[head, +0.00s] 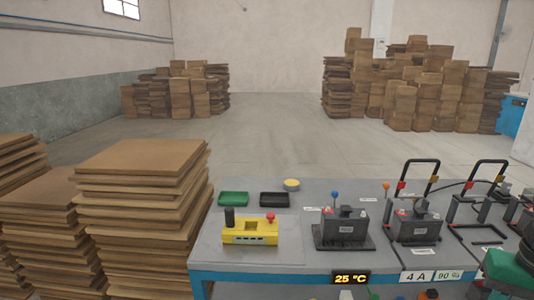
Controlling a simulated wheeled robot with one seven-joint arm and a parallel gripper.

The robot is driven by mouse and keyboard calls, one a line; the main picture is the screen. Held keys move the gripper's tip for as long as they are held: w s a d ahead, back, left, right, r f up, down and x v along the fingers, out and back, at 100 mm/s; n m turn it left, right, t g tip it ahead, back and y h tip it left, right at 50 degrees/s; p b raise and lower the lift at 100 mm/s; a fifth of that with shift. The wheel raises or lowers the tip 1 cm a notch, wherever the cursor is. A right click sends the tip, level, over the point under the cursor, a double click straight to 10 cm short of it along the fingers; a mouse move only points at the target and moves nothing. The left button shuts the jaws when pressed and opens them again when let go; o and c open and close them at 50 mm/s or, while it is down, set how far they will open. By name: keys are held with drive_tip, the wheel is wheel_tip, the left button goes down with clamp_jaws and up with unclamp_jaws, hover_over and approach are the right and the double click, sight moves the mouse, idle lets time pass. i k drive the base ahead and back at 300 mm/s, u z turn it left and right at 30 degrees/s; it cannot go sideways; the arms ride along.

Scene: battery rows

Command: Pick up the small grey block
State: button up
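I cannot make out a separate small grey block for certain in the head view. The dark grey batteries are the nearest match: one battery (345,229) sits upright on a black base near the middle of the table, and another battery (416,226) sits to its right. Both have labels on the front and terminals on top. A yellow device (250,233) with a black post and a red knob stands at the left of the grey table (290,259).
A green tray (233,199), a black tray (274,199) and a bowl with yellow contents (291,185) stand at the table's back left. Black-handled frames (418,177) rise at the right. Stacked boards (140,190) stand close on the left. Open floor lies behind the table.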

sight(345, 222)
drive_tip(key=i, duration=0.85)
drive_tip(key=u, duration=0.05)
drive_tip(key=k, duration=0.1)
drive_tip(key=z, duration=0.15)
